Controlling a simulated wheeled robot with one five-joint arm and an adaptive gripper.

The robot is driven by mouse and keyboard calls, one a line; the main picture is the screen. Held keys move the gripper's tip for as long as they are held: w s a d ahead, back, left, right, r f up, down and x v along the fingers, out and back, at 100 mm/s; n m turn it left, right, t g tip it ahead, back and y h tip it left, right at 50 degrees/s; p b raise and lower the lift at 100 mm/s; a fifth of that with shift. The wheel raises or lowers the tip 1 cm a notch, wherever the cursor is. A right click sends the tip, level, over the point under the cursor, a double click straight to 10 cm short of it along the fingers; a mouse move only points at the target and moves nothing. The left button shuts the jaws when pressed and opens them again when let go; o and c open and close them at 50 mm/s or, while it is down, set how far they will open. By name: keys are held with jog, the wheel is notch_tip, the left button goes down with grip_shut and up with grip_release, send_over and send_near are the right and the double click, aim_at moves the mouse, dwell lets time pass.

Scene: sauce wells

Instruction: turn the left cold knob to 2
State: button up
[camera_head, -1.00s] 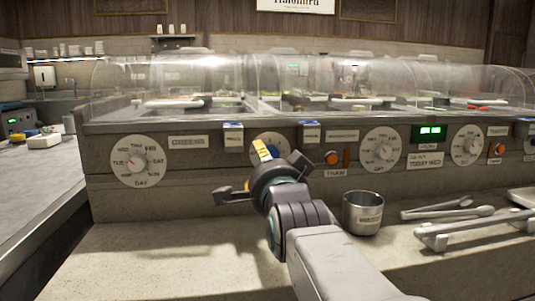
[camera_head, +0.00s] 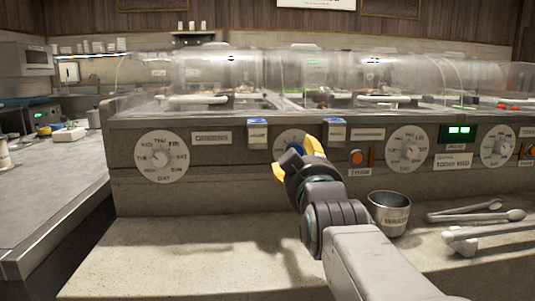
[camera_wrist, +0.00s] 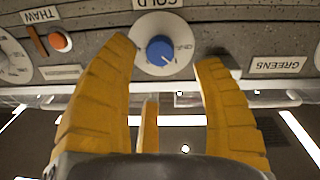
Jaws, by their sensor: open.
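The left cold knob is a blue knob on a white round dial. In the wrist view the blue knob (camera_wrist: 160,50) sits ahead of my gripper, between the fingertips, with a COLD label above it in that upside-down picture. In the head view the knob (camera_head: 293,149) shows partly behind my gripper (camera_head: 293,158), on the counter's front panel. My gripper has yellow fingers; in the wrist view the fingers (camera_wrist: 168,62) are spread wide, empty, on either side of the dial. I cannot tell the exact gap to the knob. The dial's numbers are too small to read.
A DAY dial (camera_head: 161,156) is at the left of the panel, another day dial (camera_head: 409,149) at the right. An orange button (camera_head: 357,157) and lever are near the knob. The ledge's left part is clear.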

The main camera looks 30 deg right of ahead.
jog(key=shift+b+x, duration=0.65)
jog(key=shift+x, duration=2.9)
jog(key=shift+o, duration=0.2)
jog(key=shift+f, duration=0.1)
jog(key=c, duration=1.3)
jog(key=shift+o, duration=0.2)
jog(key=shift+f, duration=0.1)
jog(key=m, duration=0.4)
jog(key=shift+a+m, duration=0.1)
jog(key=shift+m, duration=0.2)
jog(key=shift+m+y, duration=0.3)
jog(key=shift+m, duration=1.6)
jog(key=shift+a, duration=0.1)
